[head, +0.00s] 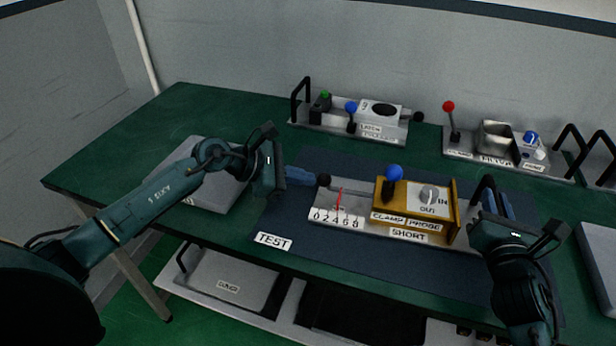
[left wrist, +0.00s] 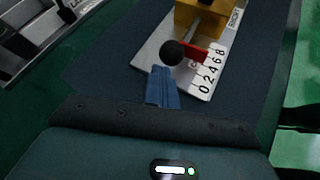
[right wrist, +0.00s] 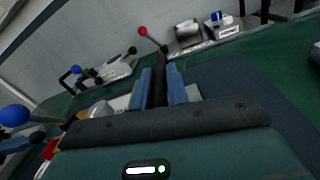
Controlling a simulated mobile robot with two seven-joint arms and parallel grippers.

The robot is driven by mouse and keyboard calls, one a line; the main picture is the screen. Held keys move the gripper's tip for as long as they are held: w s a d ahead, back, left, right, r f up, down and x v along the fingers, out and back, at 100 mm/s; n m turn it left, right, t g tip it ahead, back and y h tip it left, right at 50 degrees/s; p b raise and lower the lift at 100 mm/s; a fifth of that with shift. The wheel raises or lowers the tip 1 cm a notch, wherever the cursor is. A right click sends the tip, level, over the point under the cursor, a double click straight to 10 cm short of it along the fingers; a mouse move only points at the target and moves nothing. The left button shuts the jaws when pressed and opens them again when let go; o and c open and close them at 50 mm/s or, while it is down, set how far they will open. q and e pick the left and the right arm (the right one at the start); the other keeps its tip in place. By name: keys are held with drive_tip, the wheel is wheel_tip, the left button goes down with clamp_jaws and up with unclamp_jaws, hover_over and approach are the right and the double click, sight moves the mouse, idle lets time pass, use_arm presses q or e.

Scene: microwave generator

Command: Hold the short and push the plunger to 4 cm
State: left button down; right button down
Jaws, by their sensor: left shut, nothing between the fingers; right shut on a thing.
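The short (head: 414,207) is a brass-coloured block on a white base, with a blue-knobbed clamp lever (head: 394,174) and a probe dial on top. Its plunger (head: 324,180) is a rod with a black ball end pointing left, above a scale marked 0 2 4 6 8 (head: 335,218) with a red pointer. My left gripper (head: 312,177) is shut and empty, its blue fingertips at the black ball; in the left wrist view they (left wrist: 162,75) point at the ball (left wrist: 173,53), contact unclear. My right gripper (head: 487,190) is shut on the short's black handle (right wrist: 159,82) at the right end.
The short stands on a dark blue mat (head: 275,215) with a TEST label (head: 272,240) on the green table. Other units stand behind: one with a blue knob (head: 350,107), one with a red knob (head: 448,106). A grey slab (head: 205,195) lies left, under my left arm.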

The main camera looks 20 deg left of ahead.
use_arm(q)
drive_tip(key=shift+s+a+r, duration=0.1)
drive_tip(key=shift+a+r, duration=0.5)
drive_tip(key=shift+r, duration=0.15)
drive_tip(key=shift+a+r, duration=0.55)
drive_tip(key=shift+r, duration=0.2)
use_arm(e)
drive_tip(key=shift+f, duration=0.45)
use_arm(q)
drive_tip(key=v, duration=0.8)
use_arm(e)
drive_tip(key=c, duration=1.6)
unclamp_jaws()
drive_tip(key=shift+w+d, duration=0.1)
drive_tip(key=o, duration=0.3)
drive_tip(key=shift+r, duration=0.25)
